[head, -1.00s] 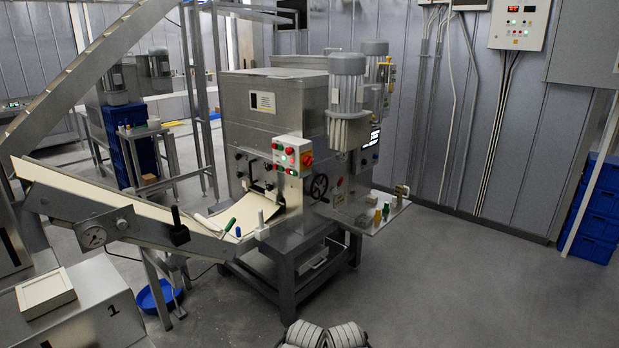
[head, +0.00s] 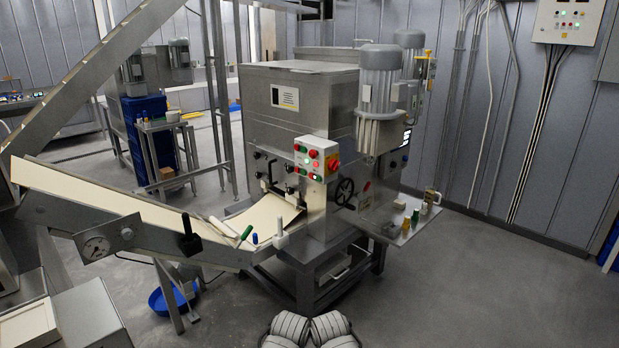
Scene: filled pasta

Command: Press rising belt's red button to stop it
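A sloping cream belt (head: 120,208) runs from the upper left down to the steel machine (head: 300,105) in the middle. A steeper conveyor (head: 95,85) rises across the upper left. I cannot tell which is the rising belt. A white control box (head: 316,158) on the machine's front carries small red and green buttons and a larger red knob (head: 332,164) on its right side. No button is clearly labelled as the belt's. Neither gripper shows; only grey rounded parts, probably mine, are at the bottom edge.
A blue bowl (head: 172,298) is on the floor beneath. A side shelf (head: 405,226) holds small items. The floor at right is clear.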

